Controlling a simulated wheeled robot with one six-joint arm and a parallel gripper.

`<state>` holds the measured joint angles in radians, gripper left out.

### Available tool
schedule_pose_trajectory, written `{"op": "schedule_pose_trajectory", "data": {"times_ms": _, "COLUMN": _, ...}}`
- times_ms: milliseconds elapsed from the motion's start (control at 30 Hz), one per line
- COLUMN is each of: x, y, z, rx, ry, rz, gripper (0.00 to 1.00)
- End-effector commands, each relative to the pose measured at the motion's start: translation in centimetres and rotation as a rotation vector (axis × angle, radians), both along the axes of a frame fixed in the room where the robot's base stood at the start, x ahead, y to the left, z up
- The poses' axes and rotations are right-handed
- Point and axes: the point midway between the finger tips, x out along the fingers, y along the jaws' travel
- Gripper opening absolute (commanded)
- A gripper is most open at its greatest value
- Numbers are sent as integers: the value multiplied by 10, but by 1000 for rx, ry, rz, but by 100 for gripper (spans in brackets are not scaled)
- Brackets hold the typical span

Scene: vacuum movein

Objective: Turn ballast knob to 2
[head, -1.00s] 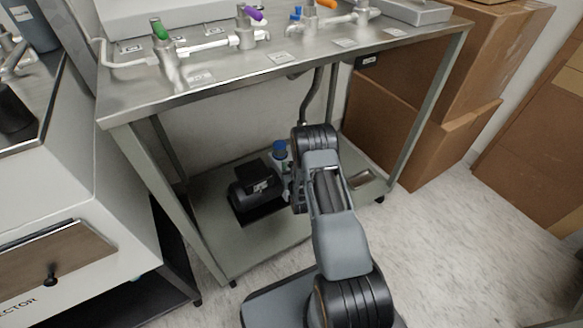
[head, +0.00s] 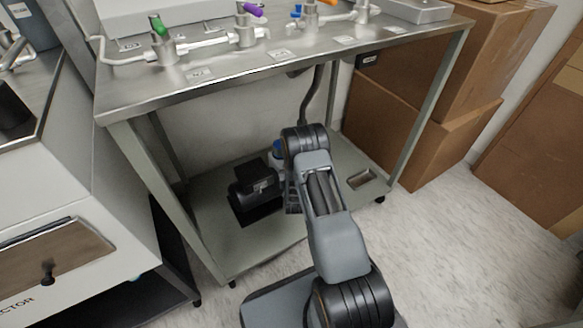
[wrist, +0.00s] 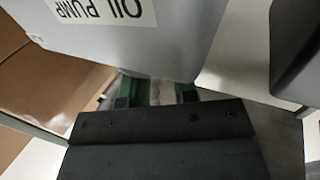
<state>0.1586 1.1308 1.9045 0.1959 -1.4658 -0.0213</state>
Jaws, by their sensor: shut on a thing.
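The black pump (head: 256,190) stands on the lower shelf of the steel table. A blue-topped part (head: 277,148) beside it is partly covered by my arm. In the wrist view, a grey housing with an upside-down "OIL PUMP" label (wrist: 105,10) fills the top. My gripper (wrist: 161,90) is right against this housing, its green fingers a short gap apart. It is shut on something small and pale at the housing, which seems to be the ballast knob. The housing and fingers hide most of the knob, and no number on it can be read. In the head view my arm hides the fingertips.
The tabletop (head: 220,78) overhangs the shelf and carries valves with green, purple, blue and orange handles. A table leg (head: 428,115) stands at the right, with cardboard boxes (head: 430,135) beyond. A dark hose (head: 312,95) hangs down behind my arm. The right floor is clear.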

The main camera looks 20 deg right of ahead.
Motion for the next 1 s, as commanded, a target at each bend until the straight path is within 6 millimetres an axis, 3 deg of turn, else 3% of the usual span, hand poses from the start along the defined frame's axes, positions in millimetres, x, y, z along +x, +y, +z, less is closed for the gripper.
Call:
{"op": "schedule_pose_trajectory", "data": {"times_ms": 233, "x": 1, "y": 2, "z": 0, "rx": -1, "ry": -2, "rz": -115, "gripper": 3}}
{"op": "schedule_pose_trajectory", "data": {"times_ms": 567, "x": 1, "y": 2, "z": 0, "rx": 1, "ry": -1, "rz": -125, "gripper": 3}}
{"op": "schedule_pose_trajectory", "data": {"times_ms": 600, "x": 1, "y": 2, "z": 0, "rx": 1, "ry": -1, "rz": -125, "gripper": 31}}
{"op": "schedule_pose_trajectory", "data": {"times_ms": 833, "x": 1, "y": 2, "z": 0, "rx": 1, "ry": -1, "rz": -123, "gripper": 53}}
{"op": "schedule_pose_trajectory", "data": {"times_ms": 1000, "x": 1, "y": 2, "z": 0, "rx": 1, "ry": -1, "rz": -123, "gripper": 53}}
